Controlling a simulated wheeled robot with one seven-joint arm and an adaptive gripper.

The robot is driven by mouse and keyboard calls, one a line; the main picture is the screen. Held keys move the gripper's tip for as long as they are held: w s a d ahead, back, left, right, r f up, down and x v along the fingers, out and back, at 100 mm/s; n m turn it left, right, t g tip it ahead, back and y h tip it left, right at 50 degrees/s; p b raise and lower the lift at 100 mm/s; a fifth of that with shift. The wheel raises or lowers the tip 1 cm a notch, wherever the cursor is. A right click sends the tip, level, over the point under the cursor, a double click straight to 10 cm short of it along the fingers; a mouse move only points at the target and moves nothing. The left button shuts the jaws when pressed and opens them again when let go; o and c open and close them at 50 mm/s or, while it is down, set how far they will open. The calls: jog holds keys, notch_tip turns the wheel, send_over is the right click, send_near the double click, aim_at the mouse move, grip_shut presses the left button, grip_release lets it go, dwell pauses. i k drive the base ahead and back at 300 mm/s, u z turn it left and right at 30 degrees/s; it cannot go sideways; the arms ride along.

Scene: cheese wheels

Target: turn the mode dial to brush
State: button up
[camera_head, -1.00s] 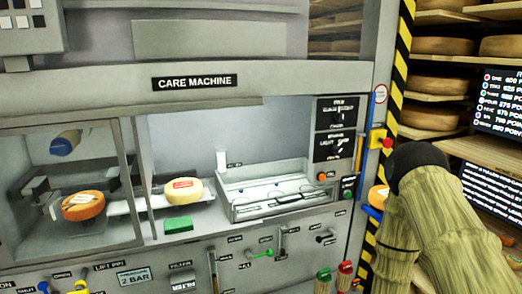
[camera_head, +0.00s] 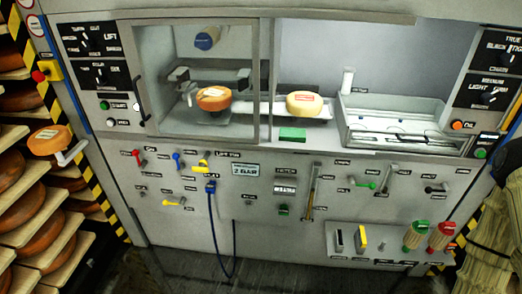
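The care machine's left panel (camera_head: 68,53) carries two black dials. The upper dial (camera_head: 90,40) has LIFT printed to its right; its other labels are too small to read surely. The lower dial (camera_head: 98,76) sits below it with small labels. The right panel (camera_head: 487,72) also has two dark dials, an upper one (camera_head: 497,46) and a lower one (camera_head: 490,97) near LIGHT and FIRM. I cannot read which dial is marked mode or brush.
An orange wheel (camera_head: 213,98) sits behind the left window, and a pale wheel (camera_head: 304,104) sits to its right. Levers and valves line the lower front. A blue hose (camera_head: 213,235) hangs to the floor. Left, a shelf rack (camera_head: 30,205) holds cheese wheels beside a striped post (camera_head: 70,145).

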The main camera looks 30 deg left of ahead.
aim_at(89, 44)
jog(key=u, duration=1.9)
